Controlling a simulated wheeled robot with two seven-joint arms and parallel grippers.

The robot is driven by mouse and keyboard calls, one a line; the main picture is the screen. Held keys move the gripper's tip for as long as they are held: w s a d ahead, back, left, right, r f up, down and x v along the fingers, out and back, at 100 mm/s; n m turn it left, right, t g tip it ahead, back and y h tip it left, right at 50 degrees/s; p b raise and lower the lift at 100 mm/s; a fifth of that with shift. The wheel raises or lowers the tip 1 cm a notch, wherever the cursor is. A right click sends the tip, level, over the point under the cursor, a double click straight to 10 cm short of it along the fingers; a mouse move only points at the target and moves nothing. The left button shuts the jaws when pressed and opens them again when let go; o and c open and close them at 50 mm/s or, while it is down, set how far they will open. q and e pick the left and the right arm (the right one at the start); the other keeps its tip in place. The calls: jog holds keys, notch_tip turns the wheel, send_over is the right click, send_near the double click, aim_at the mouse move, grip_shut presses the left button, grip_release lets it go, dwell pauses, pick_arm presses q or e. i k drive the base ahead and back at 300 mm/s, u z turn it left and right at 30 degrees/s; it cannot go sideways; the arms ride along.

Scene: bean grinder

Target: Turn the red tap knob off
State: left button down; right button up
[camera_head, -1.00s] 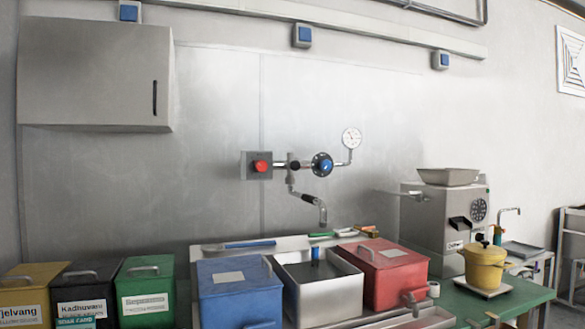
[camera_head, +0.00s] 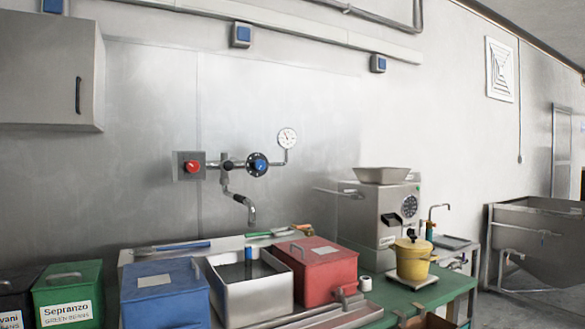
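The red tap knob (camera_head: 193,167) sits on a grey square plate on the metal wall panel, left of centre. A pipe runs right from it to a blue round valve (camera_head: 258,165) and a white dial gauge (camera_head: 287,138). A bent spout (camera_head: 240,201) hangs below the pipe, above the counter. Neither of my grippers is in view. I cannot tell from the knob's look how far it is turned.
Below the knob stand a blue bin (camera_head: 165,295), an open metal basin (camera_head: 249,287) and a red bin (camera_head: 316,268). A grinder machine (camera_head: 385,215) and a yellow pot (camera_head: 412,258) stand right. A wall cabinet (camera_head: 50,70) hangs upper left. The wall around the knob is clear.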

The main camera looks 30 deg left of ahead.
aim_at(192, 166)
jog(key=z, duration=1.05)
jog(key=i, duration=1.25)
jog(key=u, duration=4.95)
jog(key=k, duration=2.4)
jog(key=z, duration=0.65)
jog(key=i, duration=1.5)
